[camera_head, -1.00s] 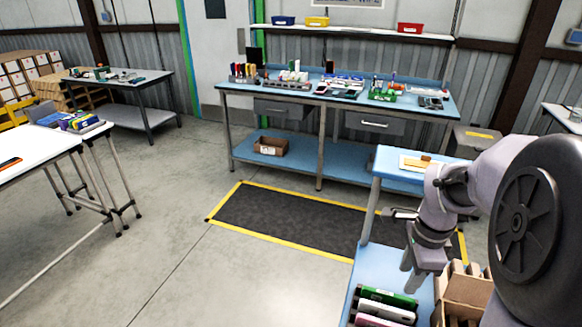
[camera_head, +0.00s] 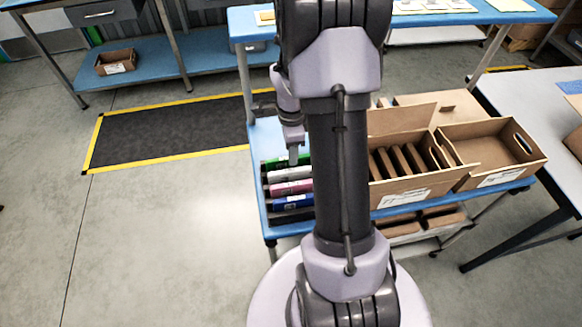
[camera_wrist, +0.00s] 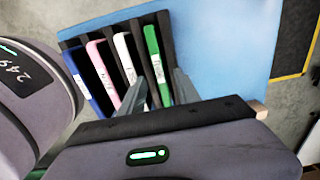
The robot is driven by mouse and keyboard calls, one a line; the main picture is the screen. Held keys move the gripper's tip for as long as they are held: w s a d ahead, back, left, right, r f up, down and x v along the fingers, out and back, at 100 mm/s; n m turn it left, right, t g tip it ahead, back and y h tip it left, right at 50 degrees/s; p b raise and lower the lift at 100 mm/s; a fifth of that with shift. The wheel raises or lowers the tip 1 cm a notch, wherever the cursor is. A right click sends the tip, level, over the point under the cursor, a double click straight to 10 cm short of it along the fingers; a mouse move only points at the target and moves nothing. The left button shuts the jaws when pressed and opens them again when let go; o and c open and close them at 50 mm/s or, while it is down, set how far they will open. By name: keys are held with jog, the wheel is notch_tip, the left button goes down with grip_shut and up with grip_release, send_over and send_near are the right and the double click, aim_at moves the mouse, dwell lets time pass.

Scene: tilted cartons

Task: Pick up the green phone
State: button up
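The green phone (camera_wrist: 153,55) stands in the end slot of a black rack (camera_wrist: 166,32) in the wrist view, beside a white phone (camera_wrist: 125,57). In the head view the green phone (camera_head: 272,163) is at the far end of the row, partly hidden by my gripper (camera_head: 293,160). In the wrist view my gripper (camera_wrist: 160,82) is open, its fingers apart, with the lower part of the green phone showing between them. I cannot tell whether either finger touches it.
A pink phone (camera_wrist: 104,74) and a blue phone (camera_wrist: 79,79) fill other slots. The blue shelf (camera_wrist: 228,45) beside the rack's green end is clear. Cardboard boxes (camera_head: 495,152) stand right of the rack in the head view.

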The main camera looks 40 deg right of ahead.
notch_tip(320, 180, down, 2)
jog(key=shift+f, duration=0.15)
jog(key=shift+c, duration=1.1)
grip_shut()
